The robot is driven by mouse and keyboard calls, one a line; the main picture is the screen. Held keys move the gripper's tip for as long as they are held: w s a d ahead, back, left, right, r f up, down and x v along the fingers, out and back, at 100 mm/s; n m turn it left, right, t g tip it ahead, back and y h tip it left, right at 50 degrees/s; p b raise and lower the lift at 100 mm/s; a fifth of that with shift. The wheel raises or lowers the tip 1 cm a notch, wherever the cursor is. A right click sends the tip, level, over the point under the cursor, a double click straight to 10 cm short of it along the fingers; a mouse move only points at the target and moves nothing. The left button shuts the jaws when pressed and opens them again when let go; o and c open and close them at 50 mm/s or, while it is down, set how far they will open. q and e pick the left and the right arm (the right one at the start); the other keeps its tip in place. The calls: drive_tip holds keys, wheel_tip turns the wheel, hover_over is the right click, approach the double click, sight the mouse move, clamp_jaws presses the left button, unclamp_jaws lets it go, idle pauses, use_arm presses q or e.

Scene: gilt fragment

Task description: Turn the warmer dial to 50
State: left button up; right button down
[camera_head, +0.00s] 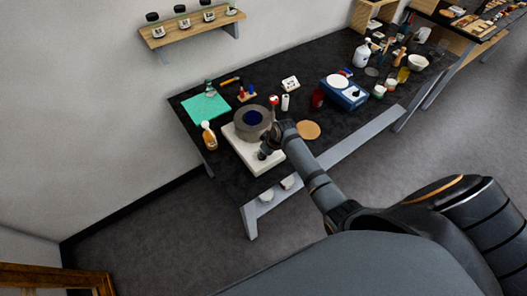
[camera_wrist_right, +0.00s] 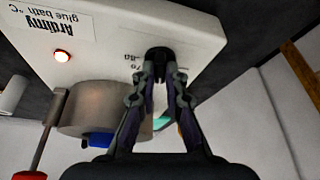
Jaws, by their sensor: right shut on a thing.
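The warmer (camera_head: 241,148) is a white box with a grey round pot (camera_head: 250,122) on top, at the left end of the dark table. In the right wrist view the warmer (camera_wrist_right: 110,35) appears upside down, with a "glue bath °C" label and a glowing red-orange lamp (camera_wrist_right: 62,56). The black dial (camera_wrist_right: 160,54) is on the same panel, with scale numbers beside it partly hidden. My right gripper (camera_wrist_right: 162,68) is shut on the dial. In the head view my right gripper (camera_head: 266,153) is at the warmer's front. The dial's pointer setting cannot be read. My left gripper is not in view.
A red-handled tool stands in or by the pot. An amber bottle (camera_head: 209,137) stands left of the warmer, a green mat (camera_head: 206,107) behind. A round tan disc (camera_head: 308,130) lies to its right. A blue device (camera_head: 344,94) and several bottles stand further right.

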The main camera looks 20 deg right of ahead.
idle(0.3)
drive_tip(key=c, duration=1.4)
unclamp_jaws()
drive_tip(key=v, duration=1.2)
